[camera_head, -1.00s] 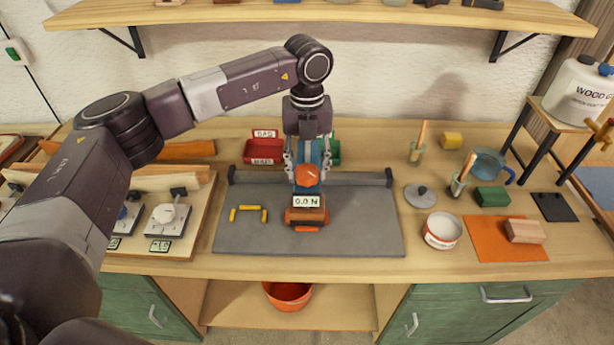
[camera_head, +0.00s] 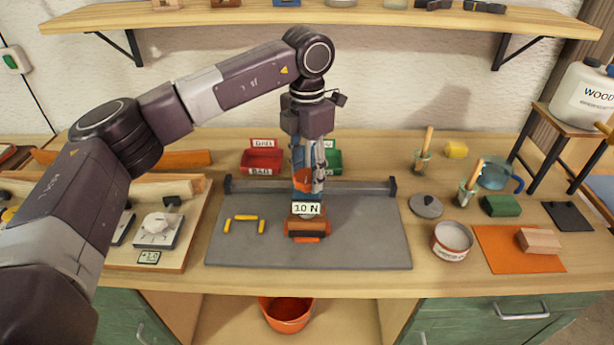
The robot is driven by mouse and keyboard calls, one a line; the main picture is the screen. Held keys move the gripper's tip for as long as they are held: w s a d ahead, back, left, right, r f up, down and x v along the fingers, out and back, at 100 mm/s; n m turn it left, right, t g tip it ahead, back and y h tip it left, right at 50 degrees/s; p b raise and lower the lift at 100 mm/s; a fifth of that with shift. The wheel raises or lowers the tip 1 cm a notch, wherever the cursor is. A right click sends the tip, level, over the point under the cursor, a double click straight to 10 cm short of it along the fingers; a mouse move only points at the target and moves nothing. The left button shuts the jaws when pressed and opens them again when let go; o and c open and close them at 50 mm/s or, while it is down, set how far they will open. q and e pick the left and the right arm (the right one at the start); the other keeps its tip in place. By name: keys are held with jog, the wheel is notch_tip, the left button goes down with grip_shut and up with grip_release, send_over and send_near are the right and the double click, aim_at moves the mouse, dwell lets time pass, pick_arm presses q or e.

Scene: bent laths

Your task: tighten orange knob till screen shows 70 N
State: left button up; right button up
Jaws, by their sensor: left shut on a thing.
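The orange knob (camera_head: 301,184) shows in the middle of the bench, on a blue-bodied clamp above the grey mat (camera_head: 360,238). My left gripper (camera_head: 308,180) points down from above and is shut on the knob, with its fingers hiding part of it. The small screen (camera_head: 306,208) just in front of the knob reads 10 N. My right gripper is not in view.
A red bin (camera_head: 262,160) and a green bin (camera_head: 334,160) stand behind a grey rail. Short yellow pieces (camera_head: 245,217) lie on the mat's left. Tin (camera_head: 452,240), jars and an orange sheet (camera_head: 500,262) fill the right side. The mat's right part is clear.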

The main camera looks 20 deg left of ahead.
aim_at(307, 176)
pick_arm(q)
jog(key=m, duration=0.2)
jog(key=shift+m+b, duration=0.35)
jog(key=shift+m, duration=0.05)
jog(key=m, duration=0.3)
jog(key=shift+m, duration=0.3)
jog(key=m+b, duration=0.1)
jog(key=m, duration=0.5)
jog(key=shift+r, duration=0.1)
jog(key=shift+m, duration=0.4)
jog(key=o, duration=1.2)
jog(key=shift+c, duration=0.2)
notch_tip(307, 176, up, 12)
